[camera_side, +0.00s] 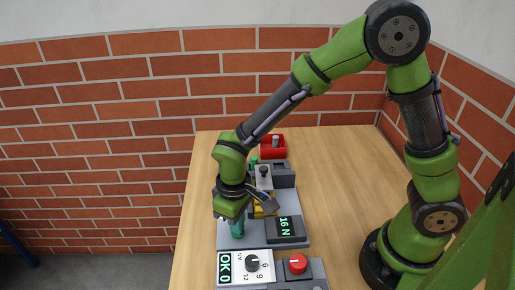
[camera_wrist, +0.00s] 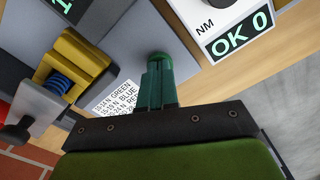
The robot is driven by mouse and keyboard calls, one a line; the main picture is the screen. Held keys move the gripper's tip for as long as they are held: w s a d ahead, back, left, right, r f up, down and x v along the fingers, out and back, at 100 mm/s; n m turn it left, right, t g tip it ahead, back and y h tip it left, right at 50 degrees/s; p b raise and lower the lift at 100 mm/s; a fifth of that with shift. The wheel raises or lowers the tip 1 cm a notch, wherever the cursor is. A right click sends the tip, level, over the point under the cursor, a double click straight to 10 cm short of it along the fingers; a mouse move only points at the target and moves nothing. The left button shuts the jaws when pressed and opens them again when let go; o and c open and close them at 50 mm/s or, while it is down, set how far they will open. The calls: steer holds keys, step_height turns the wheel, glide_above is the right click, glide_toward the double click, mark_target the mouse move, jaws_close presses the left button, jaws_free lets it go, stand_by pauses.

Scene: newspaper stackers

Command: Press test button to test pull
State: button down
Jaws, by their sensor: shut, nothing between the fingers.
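My gripper (camera_side: 237,232) points down over the grey plate beside the dark display (camera_side: 285,229), which reads 16 N. In the wrist view its green fingers (camera_wrist: 160,85) are together with nothing between them. A rounded green shape (camera_wrist: 160,58) shows at the fingertips; I cannot tell whether it is a button or the finger ends. No button is clearly marked as the test button. A yellow block (camera_wrist: 75,62) holds a blue spring (camera_wrist: 57,84); the block also shows partly behind my gripper in the side view (camera_side: 268,208).
A white dial panel (camera_side: 256,266) with an OK 0 display (camera_side: 224,269) stands in front, beside a red knob (camera_side: 297,263). A white label (camera_wrist: 118,100) lists force ranges by colour. A red tray (camera_side: 266,154) is at the back. Bare table (camera_side: 340,180) lies to the right.

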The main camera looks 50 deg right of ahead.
steer(key=shift+r, duration=2.95)
steer(key=shift+s+d+f, duration=0.15)
steer(key=shift+s, duration=0.4)
steer(key=s+d+r+m+t+y, duration=0.1)
steer(key=s+d+r+m+t, duration=0.2)
steer(key=d+r, duration=0.3)
steer(key=s+d+r+m+t+y, duration=0.1)
steer(key=s+d+r+m+t, duration=0.3)
steer(key=d+r, duration=0.3)
steer(key=shift+w+v, duration=0.2)
steer(key=shift+v, duration=0.95)
steer(key=shift+r, duration=0.1)
